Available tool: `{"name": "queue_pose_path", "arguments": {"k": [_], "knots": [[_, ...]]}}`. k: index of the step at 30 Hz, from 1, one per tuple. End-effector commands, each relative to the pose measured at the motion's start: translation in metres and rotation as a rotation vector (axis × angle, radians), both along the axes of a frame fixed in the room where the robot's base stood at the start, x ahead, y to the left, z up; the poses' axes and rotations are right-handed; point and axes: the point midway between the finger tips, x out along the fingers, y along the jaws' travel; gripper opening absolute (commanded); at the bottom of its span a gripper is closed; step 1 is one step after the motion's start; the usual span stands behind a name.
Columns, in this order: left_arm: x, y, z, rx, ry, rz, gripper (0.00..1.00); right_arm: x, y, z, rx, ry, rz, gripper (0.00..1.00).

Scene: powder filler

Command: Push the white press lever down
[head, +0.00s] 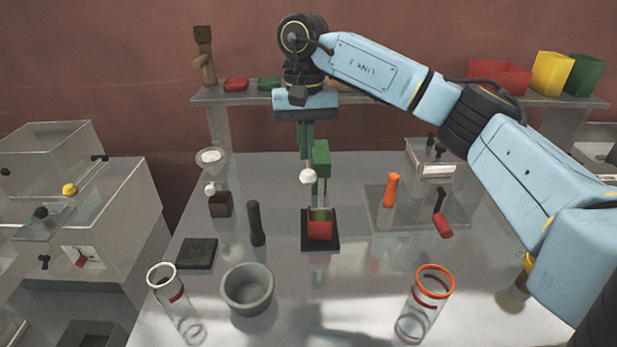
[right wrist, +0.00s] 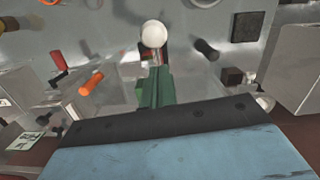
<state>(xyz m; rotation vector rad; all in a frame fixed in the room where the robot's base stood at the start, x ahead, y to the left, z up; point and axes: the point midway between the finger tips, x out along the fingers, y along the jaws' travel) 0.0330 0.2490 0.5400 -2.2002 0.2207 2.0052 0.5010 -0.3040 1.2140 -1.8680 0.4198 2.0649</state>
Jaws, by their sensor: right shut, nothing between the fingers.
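The press lever shows as a white ball knob (head: 307,176) at the middle of the table, in front of a green press post (head: 321,158). A red cup (head: 320,231) stands on a dark base below it. My right gripper (head: 304,154) points down, shut and empty, with its fingertips just above the knob. In the right wrist view the white knob (right wrist: 153,33) shows just beyond the shut green fingers (right wrist: 155,80). I cannot tell whether the tips touch it. The lever's arm is mostly hidden. My left gripper is not in view.
A dark upright handle (head: 256,223) stands left of the press, an orange-handled tool (head: 390,190) right of it. A grey bowl (head: 247,288) and two glass tubes, one orange-rimmed (head: 425,303), stand in front. A shelf (head: 240,98) runs behind.

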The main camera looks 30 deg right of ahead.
Motion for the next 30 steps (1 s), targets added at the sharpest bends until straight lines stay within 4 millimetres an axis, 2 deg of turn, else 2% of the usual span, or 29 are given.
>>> {"name": "queue_pose_path", "arguments": {"k": [1, 6, 12, 18, 30], "knots": [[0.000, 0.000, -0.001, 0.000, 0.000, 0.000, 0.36, 0.002, 0.000, 0.014, 0.002, -0.005, 0.000, 0.00], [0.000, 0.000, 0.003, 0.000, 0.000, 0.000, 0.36, 0.005, -0.002, 0.054, -0.001, -0.004, 0.000, 0.00], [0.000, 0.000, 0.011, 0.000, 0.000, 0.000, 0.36, 0.008, -0.003, 0.082, 0.000, -0.003, 0.000, 0.00], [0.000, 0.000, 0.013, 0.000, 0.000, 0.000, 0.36, 0.008, -0.003, 0.091, 0.001, -0.001, 0.001, 0.00], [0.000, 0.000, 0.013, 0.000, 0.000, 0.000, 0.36, 0.008, -0.004, 0.091, 0.001, -0.001, 0.001, 0.00]]}}
